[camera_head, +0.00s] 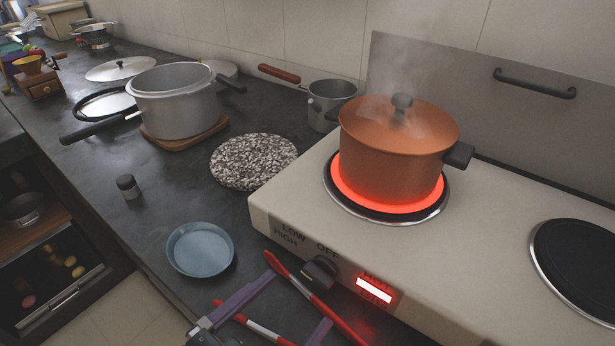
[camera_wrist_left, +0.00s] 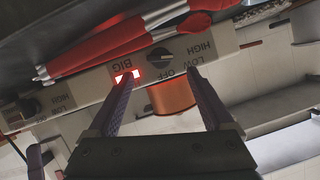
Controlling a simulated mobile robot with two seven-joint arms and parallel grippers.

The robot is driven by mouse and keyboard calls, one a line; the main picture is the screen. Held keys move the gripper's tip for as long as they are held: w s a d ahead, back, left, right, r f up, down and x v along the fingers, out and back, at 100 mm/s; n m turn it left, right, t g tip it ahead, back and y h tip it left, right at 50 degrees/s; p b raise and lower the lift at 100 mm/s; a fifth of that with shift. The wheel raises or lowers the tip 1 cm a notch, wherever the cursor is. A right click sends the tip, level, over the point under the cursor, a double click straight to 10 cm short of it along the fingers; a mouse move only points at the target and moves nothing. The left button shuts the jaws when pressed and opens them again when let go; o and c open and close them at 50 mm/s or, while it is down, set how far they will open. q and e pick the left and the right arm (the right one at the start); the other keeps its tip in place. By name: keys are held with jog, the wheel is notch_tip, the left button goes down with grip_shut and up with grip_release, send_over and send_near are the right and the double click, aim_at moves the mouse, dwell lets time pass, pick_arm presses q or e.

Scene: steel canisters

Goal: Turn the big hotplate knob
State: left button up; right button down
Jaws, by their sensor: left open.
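The big hotplate knob (camera_head: 321,271) is black and sits on the front panel of the white hotplate (camera_head: 480,210), beside a lit red indicator (camera_head: 374,290). The knob (camera_wrist_left: 160,57) also shows in the left wrist view, near the BIG, OFF, LOW and HIGH labels. My left gripper (camera_head: 302,296) is open and empty. In the left wrist view its two purple-grey fingers (camera_wrist_left: 158,74) point at the panel, with the knob between their tips in the picture; I see no contact. The big plate under the copper pot (camera_head: 395,150) glows red.
A blue dish (camera_head: 200,250), a speckled mat (camera_head: 253,162) and a silver pot (camera_head: 175,105) are left. A dark second plate (camera_head: 580,265) is right.

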aim_at(317, 280)
pick_arm(q)
jog(key=b+x, duration=0.1)
jog(key=x, duration=0.5)
jog(key=shift+w+d+b, duration=0.1)
jog(key=shift+b, duration=0.25)
pick_arm(e)
notch_tip(317, 280, down, 2)
jog(key=shift+f, duration=0.1)
pick_arm(q)
grip_shut()
jog(key=m+b, duration=0.1)
jog(key=m+t+y+b, duration=0.1)
jog(key=b, duration=0.1)
jog(key=shift+d+f+b, duration=0.15)
jog(key=shift+f+b, duration=0.15)
jog(key=shift+f, duration=0.1)
pick_arm(e)
notch_tip(317, 280, down, 4)
jog(key=shift+r, duration=0.2)
pick_arm(q)
jog(key=shift+r+m+t+b, duration=0.2)
jog(key=shift+m+t+b, duration=0.1)
jog(key=shift+m+b, duration=0.1)
pick_arm(e)
jog(key=shift+f, duration=0.3)
pick_arm(q)
jog(key=shift+r, duration=0.1)
pick_arm(e)
jog(key=shift+r, duration=0.1)
